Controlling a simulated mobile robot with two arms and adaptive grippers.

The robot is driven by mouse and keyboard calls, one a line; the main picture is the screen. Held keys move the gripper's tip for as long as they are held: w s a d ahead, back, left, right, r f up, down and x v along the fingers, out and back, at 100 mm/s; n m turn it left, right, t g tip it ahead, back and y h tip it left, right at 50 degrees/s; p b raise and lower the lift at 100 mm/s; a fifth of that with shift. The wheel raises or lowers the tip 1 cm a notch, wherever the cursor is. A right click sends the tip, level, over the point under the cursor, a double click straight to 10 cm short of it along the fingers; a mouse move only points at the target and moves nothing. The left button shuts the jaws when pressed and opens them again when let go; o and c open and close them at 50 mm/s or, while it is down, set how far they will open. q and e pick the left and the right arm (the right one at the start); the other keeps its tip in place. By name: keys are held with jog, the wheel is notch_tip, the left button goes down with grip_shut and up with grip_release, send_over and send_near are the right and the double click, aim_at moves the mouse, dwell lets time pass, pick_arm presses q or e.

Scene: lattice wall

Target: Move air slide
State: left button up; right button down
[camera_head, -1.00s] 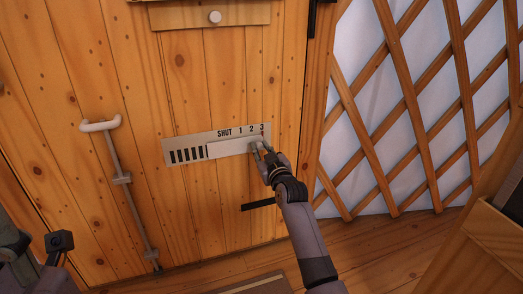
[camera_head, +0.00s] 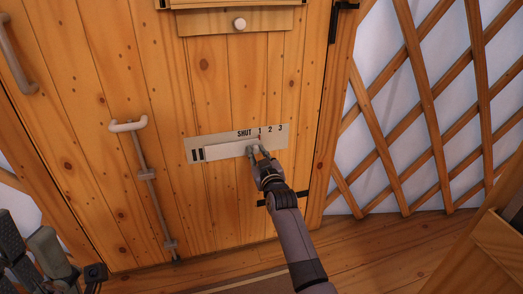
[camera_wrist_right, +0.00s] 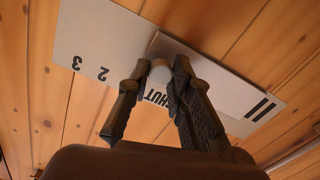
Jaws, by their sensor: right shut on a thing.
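The air slide is a pale plate (camera_head: 225,150) in a light panel (camera_head: 272,140) on the wooden door, marked SHUT, 1, 2, 3. Its round knob (camera_head: 253,149) sits near its right end, below about the mark 1. A few black slots (camera_head: 197,155) show left of the plate. My right gripper (camera_head: 258,152) is shut on the knob. In the right wrist view, the knob (camera_wrist_right: 160,72) is between the two fingers, and the marks appear upside down, with the 1 hidden. My left arm's grey parts (camera_head: 45,250) are at the lower left; its fingertips are not clear.
A long bolt rod with a pale handle (camera_head: 128,126) is on the door left of the panel. A small knob (camera_head: 239,24) is above it. A lattice wall (camera_head: 430,100) is at right, and a wooden box (camera_head: 500,240) stands at the lower right. Wood floor (camera_head: 375,240) is open between.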

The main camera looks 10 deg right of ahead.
jog(key=c, duration=1.4)
grip_release()
jog(key=shift+d, duration=0.1)
jog(key=shift+s, duration=0.1)
jog(key=s, duration=1.1)
jog(key=shift+s+d, duration=0.2)
jog(key=shift+s, duration=0.2)
